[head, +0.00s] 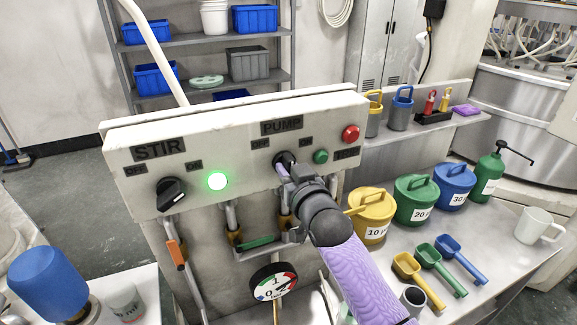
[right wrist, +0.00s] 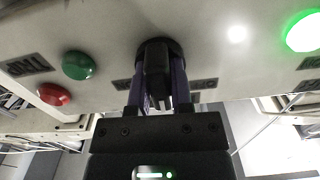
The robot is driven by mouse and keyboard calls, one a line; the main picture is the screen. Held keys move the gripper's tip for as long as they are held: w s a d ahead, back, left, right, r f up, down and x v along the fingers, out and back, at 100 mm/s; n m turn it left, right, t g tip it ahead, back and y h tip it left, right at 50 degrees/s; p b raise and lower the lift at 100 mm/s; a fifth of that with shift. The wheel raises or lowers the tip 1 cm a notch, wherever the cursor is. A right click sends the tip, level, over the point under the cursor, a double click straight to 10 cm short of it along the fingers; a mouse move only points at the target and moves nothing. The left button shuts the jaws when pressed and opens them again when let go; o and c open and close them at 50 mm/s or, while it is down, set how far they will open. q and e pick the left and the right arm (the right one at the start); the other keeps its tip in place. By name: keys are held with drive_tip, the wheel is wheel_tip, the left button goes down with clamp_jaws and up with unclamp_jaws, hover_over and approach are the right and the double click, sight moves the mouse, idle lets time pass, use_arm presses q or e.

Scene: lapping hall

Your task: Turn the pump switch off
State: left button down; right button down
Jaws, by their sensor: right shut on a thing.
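The pump switch (right wrist: 157,68) is a black knob on the pale control panel (head: 240,139), under the PUMP label. My right gripper (head: 284,166) reaches it from the front. In the right wrist view its purple fingers (right wrist: 158,92) are shut on the knob's grip, one on each side. The OFF and ON labels flank the knob; the fingers partly hide it in the head view, and I cannot tell surely which label it points to. The pump's green lamp (head: 320,156) looks dark. My left gripper is not in view.
The STIR knob (head: 171,193) and its glowing green lamp (head: 217,181) are to the left. A red button (head: 350,133) sits at the panel's right. Pipes, an orange handle (head: 175,254) and a gauge (head: 273,282) are below.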

drive_tip(key=shift+n, duration=0.4)
drive_tip(key=c, duration=0.5)
unclamp_jaws()
drive_tip(key=p+v, duration=0.1)
drive_tip(key=v, duration=0.9)
drive_tip(key=shift+f, duration=0.1)
